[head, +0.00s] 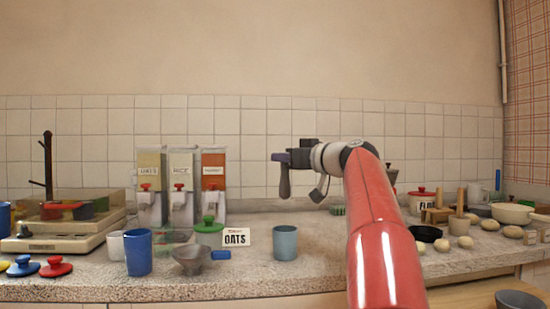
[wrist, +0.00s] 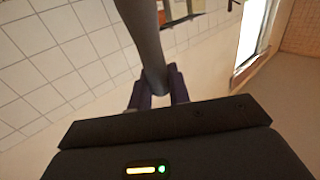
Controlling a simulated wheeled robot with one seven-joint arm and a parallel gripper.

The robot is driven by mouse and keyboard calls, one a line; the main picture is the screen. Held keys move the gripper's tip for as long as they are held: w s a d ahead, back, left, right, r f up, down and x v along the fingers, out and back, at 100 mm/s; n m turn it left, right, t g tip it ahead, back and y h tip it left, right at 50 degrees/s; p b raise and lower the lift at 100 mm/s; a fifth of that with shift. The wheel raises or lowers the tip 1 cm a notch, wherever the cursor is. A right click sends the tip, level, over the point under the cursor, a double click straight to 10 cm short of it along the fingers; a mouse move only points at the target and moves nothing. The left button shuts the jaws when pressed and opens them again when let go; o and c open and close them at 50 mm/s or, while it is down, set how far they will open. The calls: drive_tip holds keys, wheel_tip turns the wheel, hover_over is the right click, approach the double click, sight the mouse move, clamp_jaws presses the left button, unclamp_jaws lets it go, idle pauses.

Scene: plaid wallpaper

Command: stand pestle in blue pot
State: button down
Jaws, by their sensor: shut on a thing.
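My gripper (head: 281,157) is shut on a dark grey pestle (head: 284,183), which hangs down roughly upright in the air above the counter. In the wrist view the pestle (wrist: 145,40) runs up from between the two purple fingers of my gripper (wrist: 158,92). A tall saturated-blue pot (head: 138,253) stands upright on the left part of the counter. A pale grey-blue cup (head: 285,243) stands on the counter below the pestle, with a clear gap between them. The insides of both vessels are hidden.
A white cup (head: 116,246) is beside the blue pot. Three dispensers (head: 182,190) stand at the back. Round pale items and bowls crowd the right.

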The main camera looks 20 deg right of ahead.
sight(288, 180)
drive_tip(key=shift+f, duration=1.35)
wheel_tip(288, 180, down, 3)
drive_tip(key=shift+r+b, duration=0.1)
drive_tip(key=shift+b, duration=1.05)
wheel_tip(288, 180, down, 6)
drive_tip(key=b, duration=0.6)
drive_tip(key=shift+b, duration=0.35)
drive_tip(key=c, duration=1.2)
unclamp_jaws()
drive_tip(key=shift+c, duration=0.2)
drive_tip(key=b+v, duration=0.2)
drive_tip(key=v, duration=0.6)
